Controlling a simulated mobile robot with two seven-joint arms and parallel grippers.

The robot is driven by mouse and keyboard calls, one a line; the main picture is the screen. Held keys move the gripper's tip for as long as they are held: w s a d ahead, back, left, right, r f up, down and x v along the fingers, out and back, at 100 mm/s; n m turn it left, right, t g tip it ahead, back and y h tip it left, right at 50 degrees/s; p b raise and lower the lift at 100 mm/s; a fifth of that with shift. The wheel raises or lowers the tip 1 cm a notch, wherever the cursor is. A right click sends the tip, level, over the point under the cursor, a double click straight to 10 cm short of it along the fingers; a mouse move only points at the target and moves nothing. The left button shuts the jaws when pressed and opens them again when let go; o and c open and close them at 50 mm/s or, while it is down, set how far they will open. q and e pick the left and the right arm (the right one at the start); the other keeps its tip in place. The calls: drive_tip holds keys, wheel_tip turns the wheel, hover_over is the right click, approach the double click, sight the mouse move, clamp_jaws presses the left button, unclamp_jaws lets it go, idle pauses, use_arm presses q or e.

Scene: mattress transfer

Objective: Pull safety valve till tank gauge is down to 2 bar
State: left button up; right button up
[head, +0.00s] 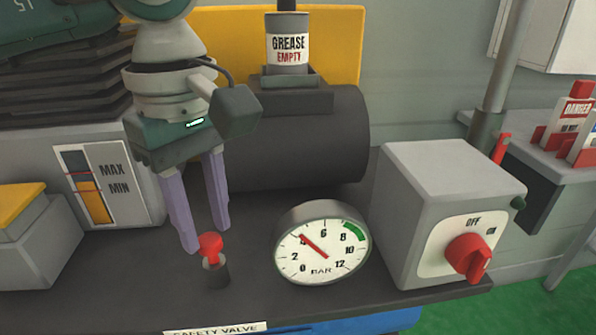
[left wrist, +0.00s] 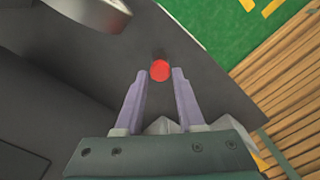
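The safety valve (head: 213,262) is a dark post with a red knob, standing upright at the front of the dark deck. The red knob also shows in the left wrist view (left wrist: 160,70). My left gripper (head: 205,239) points down at it, open, with its purple fingertips around or just beside the knob; contact cannot be told. In the left wrist view the left gripper (left wrist: 161,73) has the knob between its fingertips. The tank gauge (head: 322,243) is a round white dial with its red needle near 4 bar. The dark tank (head: 310,135) lies behind. My right gripper is not in view.
A grey switch box (head: 430,190) with a red knob (head: 468,257) near OFF and ON stands right of the gauge. A MAX/MIN level panel (head: 103,185) is left of my gripper. A grease canister (head: 288,45) labelled EMPTY stands on the tank. A SAFETY VALVE label (head: 215,329) marks the front edge.

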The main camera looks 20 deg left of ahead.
sight(208, 240)
use_arm(q)
drive_tip(key=o, duration=0.4)
drive_tip(key=shift+r, duration=0.1)
wheel_tip(208, 240, up, 10)
drive_tip(key=shift+f, duration=0.1)
idle(0.5)
